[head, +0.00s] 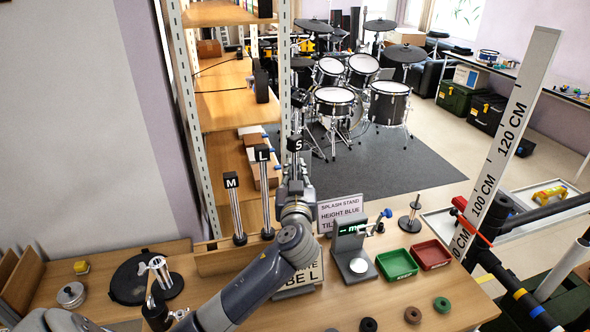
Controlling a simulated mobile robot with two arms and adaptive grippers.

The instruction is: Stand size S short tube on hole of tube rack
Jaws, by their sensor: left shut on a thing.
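The size S short tube carries a black cube marked S (295,144). My left gripper (296,174) is shut on this tube and holds it roughly upright, S cube on top; the gripper hides much of the tube. The wooden tube rack (216,261) is on the table to the left of my left forearm. The M tube (237,212) and the longer L tube (265,197) stand upright at the rack. My left arm covers the rack's right end, so I cannot see a free hole or whether the S tube touches the rack. My right gripper is not in view.
Signs (340,210) stand behind and beside my arm. A small device with a display (350,244), a green tray (397,264) and a red tray (432,254) are to the right. Several rings (412,315) lie at the front. A tall measuring board (505,140) rises at right.

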